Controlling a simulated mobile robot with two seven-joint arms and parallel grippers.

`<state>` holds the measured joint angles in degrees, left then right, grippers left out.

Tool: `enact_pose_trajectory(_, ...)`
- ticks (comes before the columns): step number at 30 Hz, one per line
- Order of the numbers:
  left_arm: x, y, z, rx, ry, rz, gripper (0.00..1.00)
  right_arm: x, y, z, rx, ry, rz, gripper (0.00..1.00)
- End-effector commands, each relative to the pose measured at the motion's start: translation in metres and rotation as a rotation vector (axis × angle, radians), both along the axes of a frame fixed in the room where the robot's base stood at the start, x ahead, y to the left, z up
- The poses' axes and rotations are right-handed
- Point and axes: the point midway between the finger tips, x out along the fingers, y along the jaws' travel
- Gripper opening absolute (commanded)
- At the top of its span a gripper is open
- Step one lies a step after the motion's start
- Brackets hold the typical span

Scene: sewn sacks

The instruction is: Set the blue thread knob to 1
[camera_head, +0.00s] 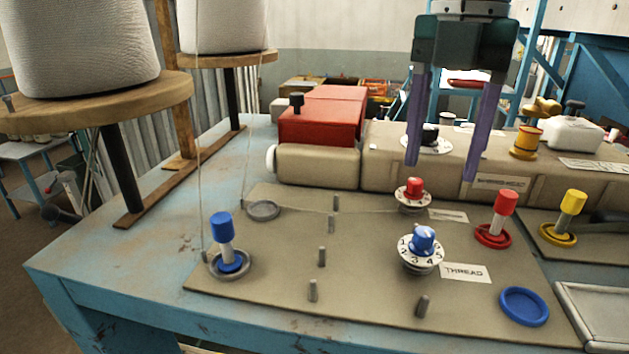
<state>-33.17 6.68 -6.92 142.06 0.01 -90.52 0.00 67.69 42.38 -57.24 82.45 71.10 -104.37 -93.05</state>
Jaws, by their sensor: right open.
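The blue thread knob (424,240) sits on a white numbered dial (420,262), on the beige plate beside a label reading THREAD (465,271). Several digits show along the dial's front; I cannot tell which one the knob points to. My right gripper (441,172) comes down from the top, open and empty. Its two purple fingers point down and hang above and behind the blue knob, apart from it. My left gripper is not in view.
A red-capped post (504,208) and a yellow-capped post (569,207) stand to the right. A blue-capped post (222,232) stands at the left, with short grey pins (322,256) between. A blue ring (524,305) lies front right. The beige machine body (318,166) runs behind.

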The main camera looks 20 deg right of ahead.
Motion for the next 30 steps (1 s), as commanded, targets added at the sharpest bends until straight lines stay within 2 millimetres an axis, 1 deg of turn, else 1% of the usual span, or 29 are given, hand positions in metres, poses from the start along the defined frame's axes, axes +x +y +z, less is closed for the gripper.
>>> enact_pose_trajectory(1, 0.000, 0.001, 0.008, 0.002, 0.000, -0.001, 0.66, -0.001, 0.000, -0.002, -0.001, 0.004, -0.001, 0.61)
enact_pose_trajectory(2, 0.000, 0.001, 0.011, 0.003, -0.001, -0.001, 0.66, -0.001, 0.000, -0.006, -0.001, 0.005, -0.001, 0.61)
enact_pose_trajectory(5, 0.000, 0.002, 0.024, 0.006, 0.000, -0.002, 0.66, -0.002, 0.000, -0.023, 0.000, 0.007, -0.001, 0.61)
enact_pose_trajectory(9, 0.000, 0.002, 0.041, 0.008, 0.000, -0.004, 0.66, -0.002, 0.000, -0.051, -0.001, 0.007, -0.002, 0.61)
enact_pose_trajectory(12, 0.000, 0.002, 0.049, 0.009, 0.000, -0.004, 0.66, -0.002, 0.000, -0.069, -0.002, 0.005, -0.002, 0.61)
enact_pose_trajectory(15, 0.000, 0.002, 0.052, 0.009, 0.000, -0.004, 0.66, -0.001, 0.001, -0.082, 0.000, 0.003, -0.002, 0.61)
enact_pose_trajectory(18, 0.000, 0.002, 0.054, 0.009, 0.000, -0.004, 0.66, -0.001, 0.001, -0.090, -0.001, 0.001, -0.001, 0.61)
enact_pose_trajectory(21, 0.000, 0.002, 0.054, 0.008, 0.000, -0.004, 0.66, 0.000, 0.001, -0.094, 0.000, -0.001, 0.000, 0.61)
enact_pose_trajectory(27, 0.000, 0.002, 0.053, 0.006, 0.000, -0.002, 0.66, 0.000, 0.001, -0.094, -0.001, -0.002, 0.000, 0.61)
enact_pose_trajectory(29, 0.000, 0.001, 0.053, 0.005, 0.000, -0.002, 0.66, 0.000, 0.001, -0.094, -0.001, -0.002, 0.000, 0.55)
enact_pose_trajectory(30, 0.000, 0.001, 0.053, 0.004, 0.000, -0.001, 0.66, 0.000, 0.001, -0.094, -0.001, -0.002, -0.001, 0.51)
